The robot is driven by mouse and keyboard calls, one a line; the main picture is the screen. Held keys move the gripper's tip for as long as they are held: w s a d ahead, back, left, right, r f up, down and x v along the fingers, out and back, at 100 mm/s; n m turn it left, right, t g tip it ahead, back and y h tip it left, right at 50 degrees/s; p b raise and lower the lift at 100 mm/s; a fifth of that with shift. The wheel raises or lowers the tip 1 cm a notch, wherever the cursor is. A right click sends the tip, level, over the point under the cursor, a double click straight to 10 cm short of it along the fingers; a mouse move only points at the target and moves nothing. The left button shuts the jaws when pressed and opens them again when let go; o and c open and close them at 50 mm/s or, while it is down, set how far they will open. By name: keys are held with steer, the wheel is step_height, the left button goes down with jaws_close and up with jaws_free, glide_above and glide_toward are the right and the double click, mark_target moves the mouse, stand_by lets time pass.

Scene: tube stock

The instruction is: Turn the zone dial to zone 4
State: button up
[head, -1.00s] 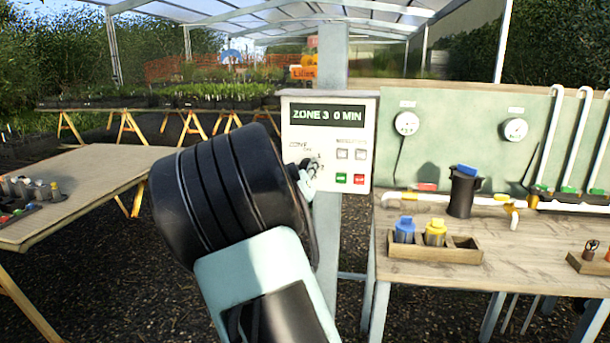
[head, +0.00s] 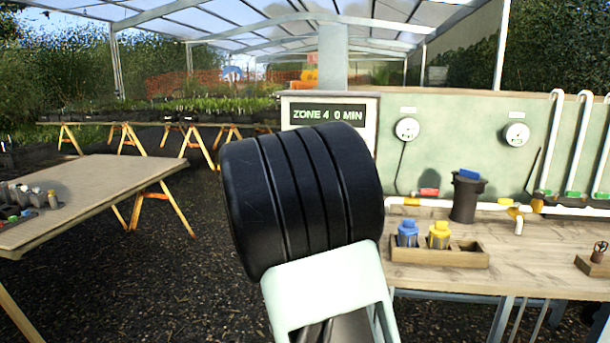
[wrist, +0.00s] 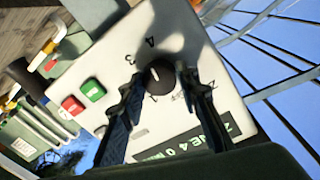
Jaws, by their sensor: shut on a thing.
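The controller box (head: 372,110) hangs on a post, and its display (head: 328,114) reads "ZONE 4 0 MIN". My black arm hides most of its front in the head view. In the wrist view, the zone dial (wrist: 158,74) is a small black knob with a white pointer line, on the white panel with numbers around it. My gripper (wrist: 158,82) is shut on the dial, one finger on each side. The pointer is aimed toward the 4 side of the panel.
A green button (wrist: 92,90) and a red button (wrist: 72,105) sit on the panel beside the dial. A wooden bench (head: 430,275) with a tray of blue-topped and yellow-topped bottles stands right of the box. Another table (head: 110,180) stands at left.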

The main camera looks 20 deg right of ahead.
steer(key=shift+f+m+b, duration=0.1)
steer(key=shift+m+b, duration=0.25)
steer(key=shift+m, duration=0.35)
steer(key=o, duration=1.2)
steer(key=shift+c, duration=0.2)
steer(key=v, duration=1.2)
